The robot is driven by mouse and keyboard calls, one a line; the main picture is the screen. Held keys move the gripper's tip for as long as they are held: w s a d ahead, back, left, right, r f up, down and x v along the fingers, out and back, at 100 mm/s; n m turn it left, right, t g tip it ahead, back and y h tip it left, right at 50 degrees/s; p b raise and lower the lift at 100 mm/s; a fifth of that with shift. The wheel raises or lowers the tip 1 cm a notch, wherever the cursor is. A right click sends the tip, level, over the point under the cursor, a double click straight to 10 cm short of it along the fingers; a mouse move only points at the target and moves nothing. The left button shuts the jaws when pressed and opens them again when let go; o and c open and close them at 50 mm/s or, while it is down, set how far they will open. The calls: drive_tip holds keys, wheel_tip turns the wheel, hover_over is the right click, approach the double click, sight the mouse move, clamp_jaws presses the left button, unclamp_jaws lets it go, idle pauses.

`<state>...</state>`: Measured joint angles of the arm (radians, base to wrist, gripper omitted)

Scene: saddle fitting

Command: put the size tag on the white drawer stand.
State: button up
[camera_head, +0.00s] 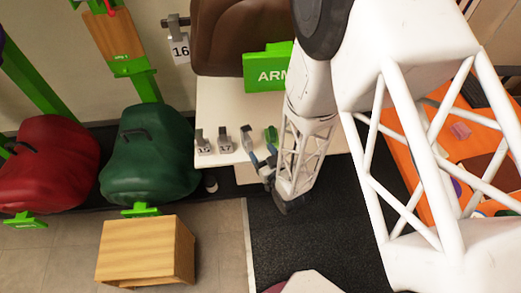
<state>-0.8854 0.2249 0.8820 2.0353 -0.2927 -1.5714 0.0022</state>
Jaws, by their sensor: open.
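The white drawer stand (222,108) is in the middle of the view, with its pale top showing. Several small grey size tags stand in a row near its front edge: one at the left (203,145), one beside it (226,144) and one further right (247,138). Their numbers are too small to read surely. Another size tag, marked 16 (181,51), hangs from a grey bracket on the wall. My gripper (263,158) is open at the stand's front edge, close to the right-hand tag. I cannot tell whether it touches anything. My arm hides the stand's right side.
A brown saddle (235,38) with a green sign (264,70) is at the stand's back. A small green object (271,134) lies by my gripper. Red (50,160) and green (148,160) saddles hang left. A wooden box (145,250) stands front left; an orange table (402,165) is right.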

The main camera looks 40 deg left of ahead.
drive_tip(key=shift+w+r, duration=0.1)
drive_tip(key=shift+w, duration=0.05)
idle(0.8)
drive_tip(key=w+d+r+m+t+h, duration=0.25)
drive_tip(key=w+d+r+h, duration=0.45)
drive_tip(key=w+r, duration=0.55)
drive_tip(key=w+d+r+m+h, duration=0.25)
drive_tip(key=d+r, duration=0.25)
drive_tip(key=d, duration=0.4)
drive_tip(key=w+d+r+m+h, duration=0.1)
drive_tip(key=w+d+r+h, duration=0.15)
drive_tip(key=d+r, duration=0.4)
drive_tip(key=s+d+r+m+g+h, duration=0.1)
drive_tip(key=s+d+r+m+h, duration=0.2)
drive_tip(key=d, duration=0.6)
drive_tip(key=s+d+r+m+g, duration=0.1)
drive_tip(key=s+d+r+g, duration=0.15)
drive_tip(key=d+r, duration=0.5)
drive_tip(key=s+d+r+m+g, duration=0.1)
drive_tip(key=s+d+r, duration=0.1)
drive_tip(key=s+d, duration=0.4)
drive_tip(key=s+d+r+m+g+h, duration=0.1)
drive_tip(key=s+d, duration=0.5)
drive_tip(key=s, duration=0.6)
wheel_tip(320, 180, up, 3)
drive_tip(key=shift+d+f+m+g+h, duration=0.2)
drive_tip(key=shift+m+g+h, duration=0.1)
drive_tip(key=shift+m+g, duration=0.4)
